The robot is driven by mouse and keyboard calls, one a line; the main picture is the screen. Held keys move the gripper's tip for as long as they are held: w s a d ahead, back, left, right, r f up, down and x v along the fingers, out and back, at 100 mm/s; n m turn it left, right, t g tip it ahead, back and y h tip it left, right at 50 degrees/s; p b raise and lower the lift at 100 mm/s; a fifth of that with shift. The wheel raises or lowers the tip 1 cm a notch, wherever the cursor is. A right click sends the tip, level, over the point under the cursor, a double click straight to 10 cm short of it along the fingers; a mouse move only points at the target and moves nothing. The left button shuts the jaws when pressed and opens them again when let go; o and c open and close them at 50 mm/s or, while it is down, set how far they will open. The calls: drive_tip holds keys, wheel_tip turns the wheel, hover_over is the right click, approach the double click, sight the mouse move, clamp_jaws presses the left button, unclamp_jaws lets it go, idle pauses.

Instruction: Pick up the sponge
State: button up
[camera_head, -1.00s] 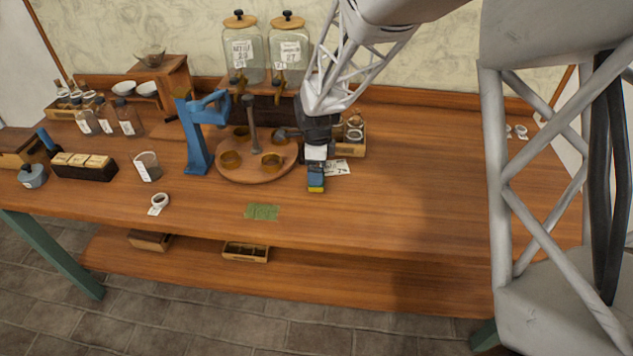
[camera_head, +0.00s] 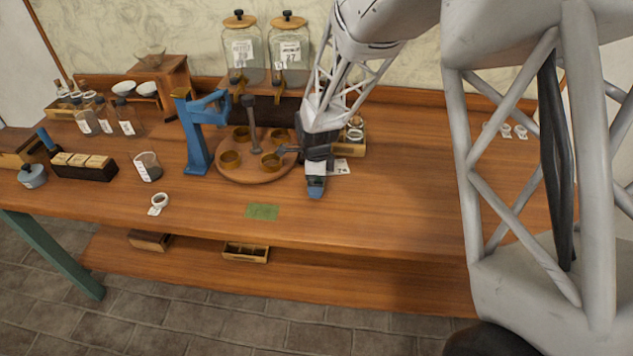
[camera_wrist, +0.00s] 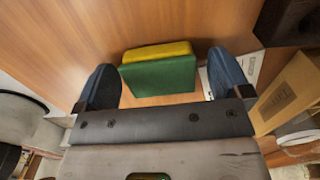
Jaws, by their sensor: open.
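The sponge (camera_wrist: 158,75) is a block with a yellow layer and a green layer, seen in the wrist view against the wooden table. My gripper (camera_wrist: 162,68) is open, with one blue finger on each side of the sponge. The sponge's left end is close to the left finger and a wider gap shows at the right finger. I cannot tell whether either finger touches it. In the head view my gripper (camera_head: 316,189) points down over the table, right of the round wooden tray, and hides the sponge.
The round tray (camera_head: 232,177) with several small cups stands left of my gripper. A blue press (camera_head: 194,135) is farther left. A white card (camera_head: 340,167) and a wooden box (camera_head: 350,149) are close behind. A flat green patch (camera_head: 262,211) lies in front.

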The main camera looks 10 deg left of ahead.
idle(0.3)
drive_tip(key=c, duration=1)
drive_tip(key=shift+r, duration=0.2)
drive_tip(key=shift+r, duration=0.5)
drive_tip(key=shift+s+d+r, duration=0.1)
drive_tip(key=shift+s+r, duration=0.1)
drive_tip(key=shift+r, duration=0.4)
drive_tip(key=shift+s+d+r, duration=0.1)
drive_tip(key=shift+s+r, duration=0.1)
drive_tip(key=shift+r, duration=0.35)
drive_tip(key=s+d, duration=0.2)
drive_tip(key=s, duration=0.2)
drive_tip(key=s+d+r, duration=0.1)
drive_tip(key=s, duration=0.4)
drive_tip(key=s+d, duration=0.2)
drive_tip(key=s, duration=0.3)
drive_tip(key=shift+d+r, duration=0.15)
drive_tip(key=shift+d, duration=0.2)
